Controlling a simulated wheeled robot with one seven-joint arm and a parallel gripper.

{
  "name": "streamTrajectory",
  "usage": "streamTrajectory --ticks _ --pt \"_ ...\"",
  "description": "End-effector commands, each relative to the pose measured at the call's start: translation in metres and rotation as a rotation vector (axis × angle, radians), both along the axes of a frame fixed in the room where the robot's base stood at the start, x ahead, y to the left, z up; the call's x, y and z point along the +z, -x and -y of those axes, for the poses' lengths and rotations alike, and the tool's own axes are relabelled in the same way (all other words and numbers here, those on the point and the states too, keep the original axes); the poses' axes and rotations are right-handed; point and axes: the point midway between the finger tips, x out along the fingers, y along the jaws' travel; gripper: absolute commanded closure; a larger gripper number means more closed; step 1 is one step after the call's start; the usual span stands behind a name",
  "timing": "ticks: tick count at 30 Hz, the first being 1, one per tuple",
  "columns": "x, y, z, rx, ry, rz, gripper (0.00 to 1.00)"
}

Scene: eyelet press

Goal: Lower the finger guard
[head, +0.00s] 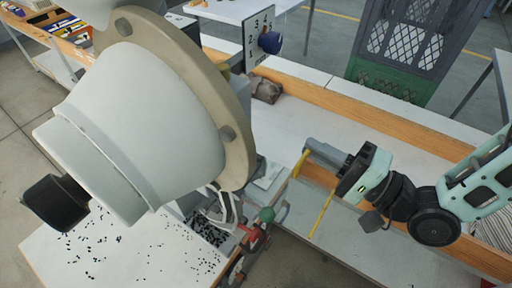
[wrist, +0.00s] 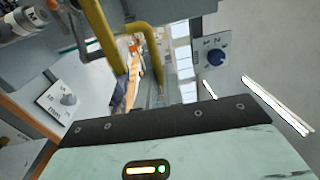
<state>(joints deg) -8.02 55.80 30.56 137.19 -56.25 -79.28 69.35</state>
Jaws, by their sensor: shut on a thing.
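The finger guard (head: 324,212) is a thin yellow bent bar. In the head view it slants down from my gripper's tips, right of the press. In the wrist view its yellow tube (wrist: 101,37) runs close to the camera, with a bend beyond. My gripper (head: 308,148) reaches in from the right, with its grey fingers shut on the guard's upper end. The exact contact is too small to see clearly. The press's large pale housing (head: 150,120) fills the left of the head view and hides much of the machine behind it.
A numbered panel with a blue knob (head: 270,42) stands behind the press. A tray of black eyelets (head: 207,230) is below, with loose eyelets on the white tabletop (head: 60,255). A green crate (head: 400,80) stands at the back.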

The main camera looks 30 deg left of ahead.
Motion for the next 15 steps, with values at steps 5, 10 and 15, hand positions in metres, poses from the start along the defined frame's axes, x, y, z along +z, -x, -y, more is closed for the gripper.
streamTrajectory --ticks 5,10,15 --pt "-0.01 0.0 0.003 -0.001 0.001 -0.002 0.97" --pt "-0.012 0.0 0.003 -0.001 0.001 -0.001 0.97" --pt "-0.02 0.0 0.004 -0.001 0.001 -0.001 0.97"
